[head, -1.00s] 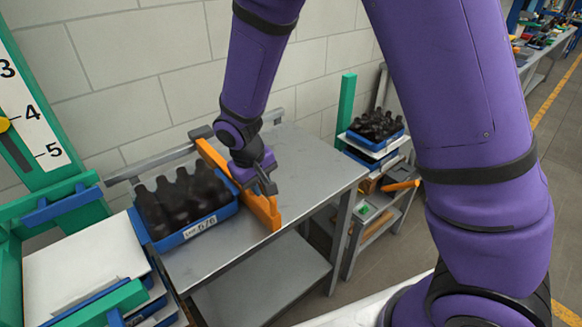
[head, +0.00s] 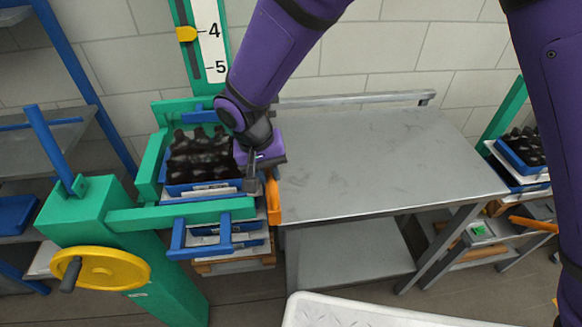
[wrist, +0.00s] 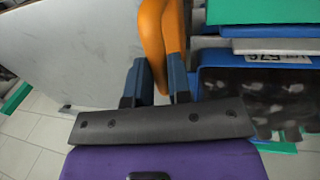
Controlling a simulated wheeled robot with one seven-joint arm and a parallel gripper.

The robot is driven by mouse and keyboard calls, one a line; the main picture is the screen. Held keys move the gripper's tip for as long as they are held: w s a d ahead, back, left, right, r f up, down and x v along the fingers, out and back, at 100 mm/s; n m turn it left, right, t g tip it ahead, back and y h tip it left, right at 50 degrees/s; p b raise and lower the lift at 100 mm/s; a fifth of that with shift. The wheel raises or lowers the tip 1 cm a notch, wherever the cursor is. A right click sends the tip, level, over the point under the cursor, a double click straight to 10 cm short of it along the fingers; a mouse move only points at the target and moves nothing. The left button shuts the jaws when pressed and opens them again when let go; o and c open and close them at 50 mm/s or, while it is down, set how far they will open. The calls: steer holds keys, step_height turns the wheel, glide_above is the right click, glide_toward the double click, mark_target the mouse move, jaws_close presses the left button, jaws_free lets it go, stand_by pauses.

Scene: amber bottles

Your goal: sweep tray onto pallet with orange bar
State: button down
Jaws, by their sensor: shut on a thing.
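The blue tray (head: 213,184) of dark bottles (head: 200,157) sits on the stack on the pallet (head: 235,266), inside the green and blue frame left of the table. The tray's blue wall and label also show at the right of the wrist view (wrist: 225,60). My gripper (head: 254,178) is shut on the orange bar (head: 273,199), just right of the tray at the table's left edge. The bar runs up between my fingers in the wrist view (wrist: 155,35). Much of the bar is hidden by my gripper in the head view.
The grey metal table (head: 380,165) is bare, with a rail (head: 350,98) along its back. A green post with a yellow handwheel (head: 98,268) stands at front left. Another bottle tray (head: 520,150) stands on a stack at right.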

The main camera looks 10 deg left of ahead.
steer(key=shift+s+a, duration=0.15)
steer(key=shift+a, duration=0.3)
steer(key=c, duration=1.1)
jaws_free()
steer(key=shift+a, duration=0.15)
steer(key=shift+o, duration=0.2)
steer(key=shift+r, duration=0.3)
step_height(320, 180, up, 10)
steer(key=a, duration=0.1)
steer(key=shift+s+a, duration=0.35)
steer(key=shift+a, duration=0.05)
